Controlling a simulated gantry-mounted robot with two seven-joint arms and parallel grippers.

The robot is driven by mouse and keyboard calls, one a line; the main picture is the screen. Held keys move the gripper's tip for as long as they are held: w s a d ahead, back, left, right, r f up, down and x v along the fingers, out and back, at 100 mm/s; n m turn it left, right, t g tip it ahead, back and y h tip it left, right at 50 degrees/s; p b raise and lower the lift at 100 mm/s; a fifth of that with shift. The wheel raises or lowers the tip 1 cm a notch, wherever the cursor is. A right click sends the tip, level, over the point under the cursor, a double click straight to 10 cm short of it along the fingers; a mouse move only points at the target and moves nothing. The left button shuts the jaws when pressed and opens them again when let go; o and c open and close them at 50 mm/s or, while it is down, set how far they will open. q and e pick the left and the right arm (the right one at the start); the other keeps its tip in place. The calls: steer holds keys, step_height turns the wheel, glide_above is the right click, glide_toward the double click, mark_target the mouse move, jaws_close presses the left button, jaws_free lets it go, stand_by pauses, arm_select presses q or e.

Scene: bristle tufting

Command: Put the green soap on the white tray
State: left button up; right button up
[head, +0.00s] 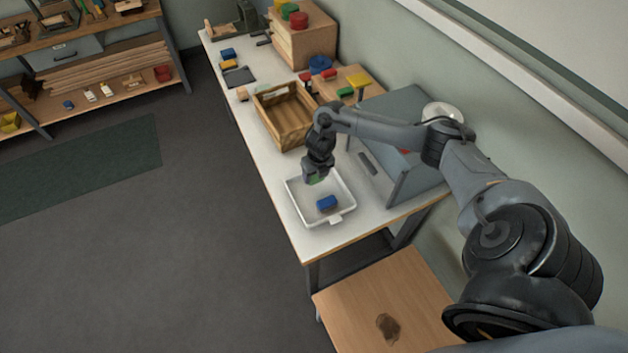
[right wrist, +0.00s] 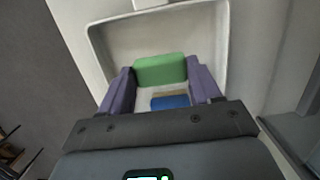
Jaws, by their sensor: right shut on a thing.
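The green soap (right wrist: 160,69) is a rounded green block between the two fingers of my right gripper (right wrist: 162,82), which is shut on it. In the head view, the right gripper (head: 315,178) is over the far part of the white tray (head: 340,178), and a little of the green soap (head: 317,179) shows at its fingertips. The white tray (right wrist: 105,45) spreads out beyond the soap in the right wrist view. I cannot tell whether the soap touches the tray floor. A blue block (head: 326,203) lies in the tray. My left gripper is not in view.
A wooden crate (head: 268,120) stands on the bench behind the tray. A grey-blue box-like stand (head: 405,175) is to the right, with a dark bar (head: 368,163) beside it. A wooden stool or low table (head: 385,290) stands in front of the bench.

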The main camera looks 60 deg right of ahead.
mark_target(314, 179)
steer(key=shift+w+d+f, duration=0.45)
steer(key=shift+w+f, duration=0.05)
steer(key=shift+w, duration=0.15)
steer(key=shift+f+b, duration=0.3)
steer(key=shift+f, duration=1.7)
steer(key=shift+f, duration=0.15)
steer(key=o, duration=1)
steer(key=shift+o, duration=0.2)
